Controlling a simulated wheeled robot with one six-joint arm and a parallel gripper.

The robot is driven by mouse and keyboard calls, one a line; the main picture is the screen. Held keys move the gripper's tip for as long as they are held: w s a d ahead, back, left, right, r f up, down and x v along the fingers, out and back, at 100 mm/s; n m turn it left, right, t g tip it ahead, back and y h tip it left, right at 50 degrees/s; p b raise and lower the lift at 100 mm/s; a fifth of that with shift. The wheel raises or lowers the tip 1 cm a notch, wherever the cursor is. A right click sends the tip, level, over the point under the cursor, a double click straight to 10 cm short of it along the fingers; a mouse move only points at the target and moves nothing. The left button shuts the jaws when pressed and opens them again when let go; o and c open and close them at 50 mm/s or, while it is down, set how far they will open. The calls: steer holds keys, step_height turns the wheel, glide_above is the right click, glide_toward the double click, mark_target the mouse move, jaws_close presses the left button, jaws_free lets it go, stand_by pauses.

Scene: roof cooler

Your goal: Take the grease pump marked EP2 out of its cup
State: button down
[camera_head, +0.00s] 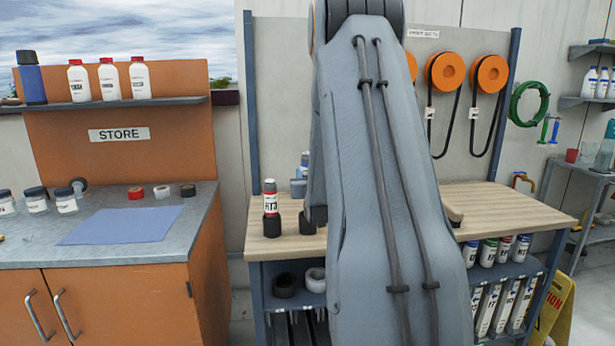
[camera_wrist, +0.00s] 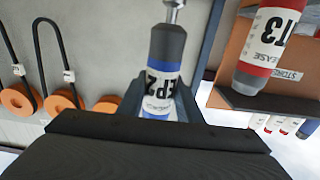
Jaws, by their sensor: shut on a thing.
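The EP2 grease pump (camera_wrist: 162,78) is between my gripper's jaws (camera_wrist: 165,100) in the wrist view, with a grey body, blue bands and a white label. My gripper is shut on it. Its metal tip shows at the picture's top, with no cup around the part in view. In the head view my arm hides most of the gripper. A dark cup (camera_head: 307,222) stands partly hidden on the bench beside my arm, and I see no pump standing in it.
The RT3 pump (camera_head: 271,203) stands in a dark cup close by on the wooden workbench (camera_head: 480,207); it also shows in the wrist view (camera_wrist: 268,45). The STORE cabinet with a blue mat (camera_head: 122,225) is at left. Orange reels (camera_head: 492,74) hang on the back panel.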

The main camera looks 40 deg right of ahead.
steer(key=shift+p+v, duration=0.3)
steer(key=shift+v, duration=2.2)
